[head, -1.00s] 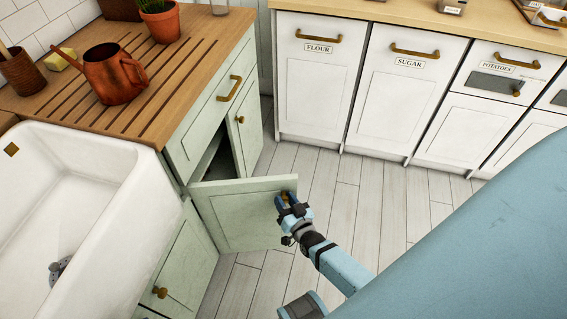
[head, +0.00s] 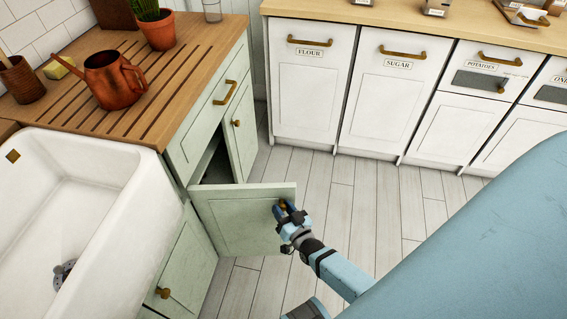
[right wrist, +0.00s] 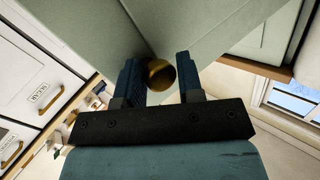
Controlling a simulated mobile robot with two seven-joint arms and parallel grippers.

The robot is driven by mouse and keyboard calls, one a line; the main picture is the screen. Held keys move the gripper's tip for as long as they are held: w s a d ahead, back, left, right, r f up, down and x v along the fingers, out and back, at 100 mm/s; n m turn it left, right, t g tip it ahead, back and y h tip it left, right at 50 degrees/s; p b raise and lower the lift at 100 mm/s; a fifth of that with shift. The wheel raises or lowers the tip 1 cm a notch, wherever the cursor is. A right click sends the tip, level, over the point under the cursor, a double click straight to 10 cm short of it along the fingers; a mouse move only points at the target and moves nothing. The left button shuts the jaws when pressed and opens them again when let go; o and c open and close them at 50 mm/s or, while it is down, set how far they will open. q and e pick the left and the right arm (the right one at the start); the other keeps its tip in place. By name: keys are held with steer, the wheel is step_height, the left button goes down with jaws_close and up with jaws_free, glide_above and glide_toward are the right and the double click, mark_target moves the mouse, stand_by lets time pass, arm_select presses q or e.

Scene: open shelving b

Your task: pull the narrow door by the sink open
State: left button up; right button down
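The narrow pale green door (head: 240,222) by the sink (head: 95,210) stands swung well out from its cabinet, with a dark gap behind it. Its round brass knob (head: 283,204) is near the free edge. My right gripper (head: 286,211) is at that knob, on the door's front face. My left gripper is not in view.
Another green door (head: 244,140) with a brass knob stands closed beside the opening. A copper watering can (head: 110,80) and a potted cactus (head: 156,25) stand on the wooden counter. White cabinets (head: 312,85) line the back. The plank floor (head: 340,200) between is clear.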

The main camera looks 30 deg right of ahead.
steer(key=c, duration=0.8)
jaws_free()
steer(key=shift+w+a, duration=0.2)
steer(key=shift+a, duration=0.35)
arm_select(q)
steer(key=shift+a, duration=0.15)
arm_select(e)
steer(key=shift+d+f, duration=0.1)
steer(key=shift+d, duration=0.15)
steer(key=shift+s, duration=0.2)
